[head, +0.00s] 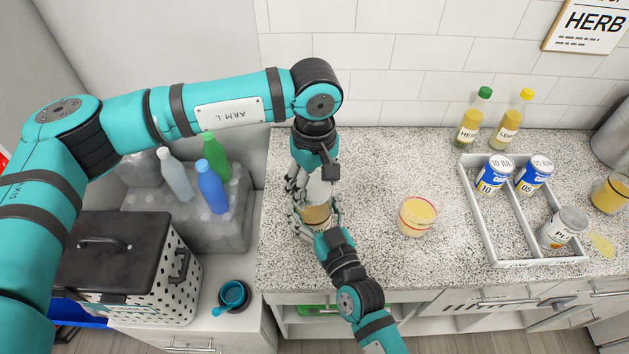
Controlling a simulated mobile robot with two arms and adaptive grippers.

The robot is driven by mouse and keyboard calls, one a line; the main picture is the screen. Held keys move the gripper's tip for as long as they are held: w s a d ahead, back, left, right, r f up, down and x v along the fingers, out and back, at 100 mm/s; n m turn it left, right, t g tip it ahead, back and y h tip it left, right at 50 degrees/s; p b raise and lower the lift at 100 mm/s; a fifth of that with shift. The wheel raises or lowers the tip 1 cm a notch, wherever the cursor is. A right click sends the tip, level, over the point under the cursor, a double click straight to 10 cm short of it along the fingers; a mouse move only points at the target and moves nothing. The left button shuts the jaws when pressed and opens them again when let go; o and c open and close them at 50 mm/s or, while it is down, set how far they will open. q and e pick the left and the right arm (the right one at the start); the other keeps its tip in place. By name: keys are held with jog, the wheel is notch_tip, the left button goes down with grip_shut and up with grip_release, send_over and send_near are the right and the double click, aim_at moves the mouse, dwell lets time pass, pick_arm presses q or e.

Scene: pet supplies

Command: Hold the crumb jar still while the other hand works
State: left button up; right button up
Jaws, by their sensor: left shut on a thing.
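The crumb jar (316,214) stands on the speckled counter near its front left part, with a tan lower part and a pale upper part. My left gripper (311,190) comes down from behind and is shut on the jar. Its grey fingers lie along the jar's left side. My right gripper (322,228) reaches in from the front, close against the jar's lower part. The fingers of both grippers overlap there and hide much of the jar. I cannot tell whether the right fingers are closed on it.
A glass of yellow contents (417,216) stands to the right. Two oil bottles (470,118) stand at the wall. Counter between jar and glass is clear.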

pick_arm(q)
jog(key=shift+f, duration=0.55)
pick_arm(e)
grip_shut()
pick_arm(q)
jog(key=m, duration=0.3)
jog(key=shift+a+m, duration=0.1)
jog(key=shift+m, duration=0.2)
jog(key=m, duration=0.4)
jog(key=shift+a, duration=0.1)
jog(key=m, duration=0.6)
jog(key=shift+w+a+m, duration=0.1)
jog(key=shift+a+m, duration=0.05)
jog(key=shift+m, duration=0.15)
jog(key=m, duration=0.5)
jog(key=shift+a, duration=0.1)
jog(key=o, duration=0.9)
